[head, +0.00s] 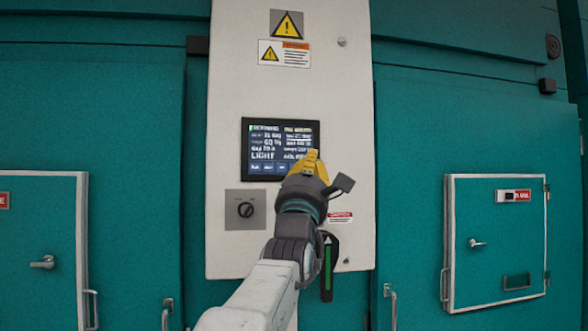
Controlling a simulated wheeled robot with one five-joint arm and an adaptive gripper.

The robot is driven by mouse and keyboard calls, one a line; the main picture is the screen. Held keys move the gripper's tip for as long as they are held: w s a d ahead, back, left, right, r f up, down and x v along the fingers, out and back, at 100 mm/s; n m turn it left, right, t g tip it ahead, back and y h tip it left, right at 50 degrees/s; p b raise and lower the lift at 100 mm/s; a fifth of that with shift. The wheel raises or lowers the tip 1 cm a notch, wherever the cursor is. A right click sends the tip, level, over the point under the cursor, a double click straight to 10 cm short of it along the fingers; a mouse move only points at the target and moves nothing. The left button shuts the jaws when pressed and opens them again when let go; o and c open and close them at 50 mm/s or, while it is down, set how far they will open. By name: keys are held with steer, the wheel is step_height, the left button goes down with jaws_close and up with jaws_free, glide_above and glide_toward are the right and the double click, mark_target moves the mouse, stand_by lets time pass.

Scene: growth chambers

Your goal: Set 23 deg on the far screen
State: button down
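A dark control screen (268,148) is mounted on a pale upright panel (225,90) in the head view. It shows small text lines, one of them reading "LIGHT"; the numbers are too blurred to read surely. My gripper (314,154) is raised in front of the screen's lower right part, with its yellow fingers pointing up and toward it. The fingers look close together, but I cannot tell whether they are open or shut, or whether they touch the screen. They hide the screen's lower right corner. No second screen is in view.
A grey plate with a black rotary knob (246,210) sits below the screen. Warning signs (286,25) are above it. Teal chamber walls flank the panel, with a framed hatch on the left (40,240) and another on the right (497,240). Door handles (390,300) stick out low down.

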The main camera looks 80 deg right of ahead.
steer(key=shift+n, duration=0.6)
steer(key=shift+d, duration=0.15)
